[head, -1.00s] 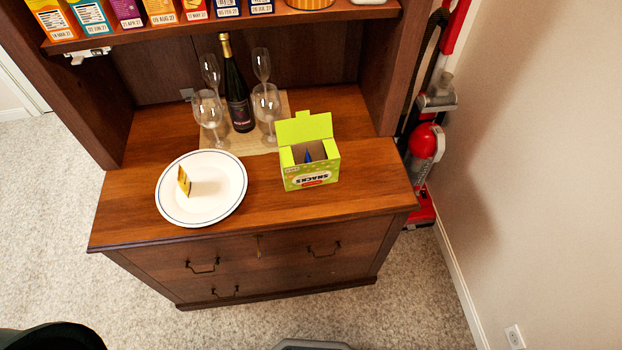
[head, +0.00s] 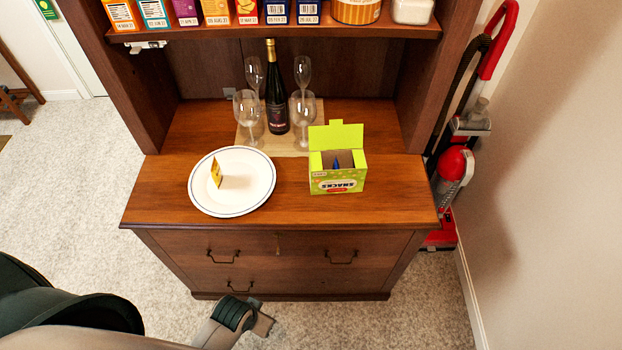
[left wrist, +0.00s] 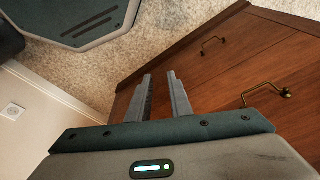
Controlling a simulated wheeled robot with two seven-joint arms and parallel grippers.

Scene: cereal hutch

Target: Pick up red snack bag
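No red snack bag can be made out in either view. A green snack box (head: 338,183) stands on the wooden cabinet top with its lid flap up. Something blue (head: 337,163) shows inside it, and the rest of its inside is hidden. A white plate (head: 250,192) left of it holds a small upright yellow packet (head: 216,173). My left gripper is low in front of the cabinet, at the bottom of the head view. In the left wrist view my left gripper (left wrist: 160,77) has its two fingers apart with nothing between them. My right gripper is not in view.
A dark bottle (head: 276,95) and several glasses (head: 303,112) stand on a mat behind the box. The hutch shelf (head: 300,29) above carries boxes and jars. A red vacuum cleaner (head: 453,165) stands at the right. The cabinet's front edge is clear.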

